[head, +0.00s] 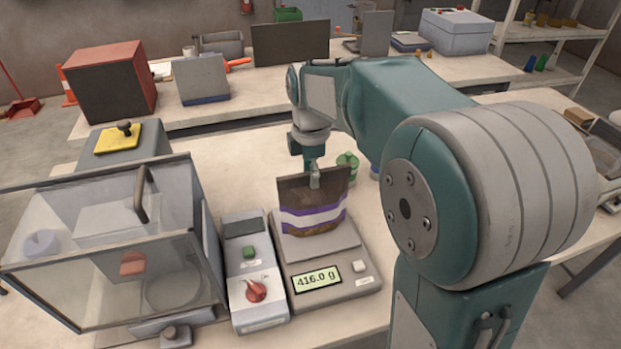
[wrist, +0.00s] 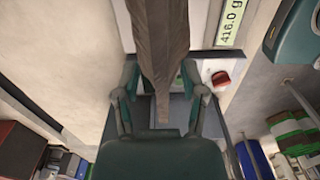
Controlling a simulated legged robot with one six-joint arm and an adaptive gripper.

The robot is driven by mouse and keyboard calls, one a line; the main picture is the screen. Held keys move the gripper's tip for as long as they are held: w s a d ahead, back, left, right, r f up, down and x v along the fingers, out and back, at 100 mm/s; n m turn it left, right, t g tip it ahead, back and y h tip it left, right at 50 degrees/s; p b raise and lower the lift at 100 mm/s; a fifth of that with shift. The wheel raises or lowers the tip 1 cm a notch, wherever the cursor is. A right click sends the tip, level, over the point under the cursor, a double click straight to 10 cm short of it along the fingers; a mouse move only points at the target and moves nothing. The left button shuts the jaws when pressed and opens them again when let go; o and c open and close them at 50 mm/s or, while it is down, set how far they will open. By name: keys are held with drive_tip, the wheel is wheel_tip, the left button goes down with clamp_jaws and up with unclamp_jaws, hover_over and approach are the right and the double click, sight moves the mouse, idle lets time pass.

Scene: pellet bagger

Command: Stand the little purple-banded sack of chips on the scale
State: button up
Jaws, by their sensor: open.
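The little sack of chips (head: 313,217) has a brown body, a dark top and a purple-and-white band. It stands upright on the plate of the scale (head: 330,289), whose display reads 416.0 g. My gripper (head: 315,178) is at the sack's top edge, with one finger showing in front of it. In the wrist view my gripper (wrist: 160,98) is open, with its fingers apart on either side of the sack's narrow top (wrist: 158,45). The scale's display (wrist: 230,28) shows there too. The sack's far side is hidden.
Left of the scale is a control box (head: 253,270) with a green button and a red knob. A clear-walled cabinet (head: 110,245) stands further left. Small green items (head: 347,163) are behind the sack. Bare table lies behind the control box.

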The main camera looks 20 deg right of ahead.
wheel_tip(320, 180, up, 9)
drive_tip(key=s+f+m+t, duration=0.2)
drive_tip(key=s+f+m, duration=0.1)
drive_tip(key=s+m, duration=0.6)
drive_tip(key=s+f+m+t, duration=0.3)
drive_tip(key=s+m, duration=0.6)
drive_tip(key=s, duration=0.3)
drive_tip(key=shift+t, duration=0.3)
